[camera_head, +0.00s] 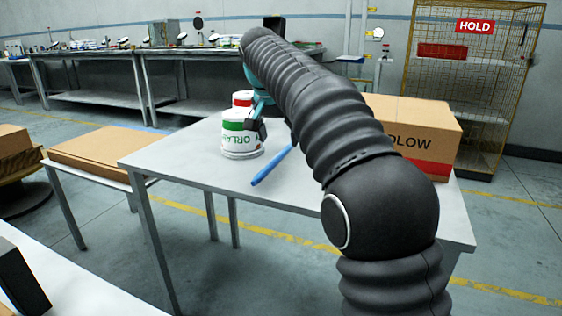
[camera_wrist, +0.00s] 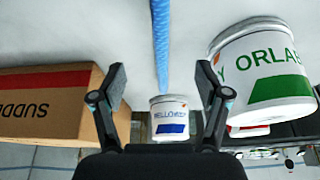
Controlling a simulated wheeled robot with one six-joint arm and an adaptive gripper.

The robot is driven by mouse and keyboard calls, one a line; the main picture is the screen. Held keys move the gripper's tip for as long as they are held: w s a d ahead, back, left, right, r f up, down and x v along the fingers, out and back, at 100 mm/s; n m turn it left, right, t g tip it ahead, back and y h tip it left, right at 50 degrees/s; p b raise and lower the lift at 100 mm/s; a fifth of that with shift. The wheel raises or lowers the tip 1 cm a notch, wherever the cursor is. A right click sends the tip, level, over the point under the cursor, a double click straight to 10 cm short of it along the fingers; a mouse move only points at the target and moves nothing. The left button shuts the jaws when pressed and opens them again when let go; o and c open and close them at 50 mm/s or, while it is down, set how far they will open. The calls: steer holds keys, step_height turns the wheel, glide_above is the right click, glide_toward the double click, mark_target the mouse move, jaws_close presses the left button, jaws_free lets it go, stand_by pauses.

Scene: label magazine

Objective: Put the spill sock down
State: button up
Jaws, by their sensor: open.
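The spill sock is a long blue roll (camera_head: 270,167) that appears to lie on the grey table, its far part hidden behind my arm. In the wrist view the sock (camera_wrist: 161,35) runs from the top edge down between my fingers, towards a small white tub with a blue label (camera_wrist: 169,117). My gripper (camera_wrist: 162,80) is open, its two fingers apart on either side of the sock, with neither seen touching it. In the head view my gripper (camera_head: 257,124) is partly hidden by my arm, close to a white tub with a green label (camera_head: 241,144).
The green-labelled tub (camera_wrist: 262,72) stands close on the right in the wrist view. A red-marked white tub (camera_head: 242,98) is behind it. A cardboard box (camera_head: 425,125) stands on the table's right side. The table's front left (camera_head: 190,157) is clear.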

mark_target(279, 150)
steer(key=x, duration=0.1)
steer(key=b+x, duration=0.1)
steer(key=x, duration=0.2)
steer(key=shift+s+a+f+b, duration=0.15)
steer(key=shift+s+f+b, duration=0.15)
steer(key=shift+f, duration=0.25)
steer(key=shift+w+f, duration=0.25)
steer(key=shift+f, duration=0.15)
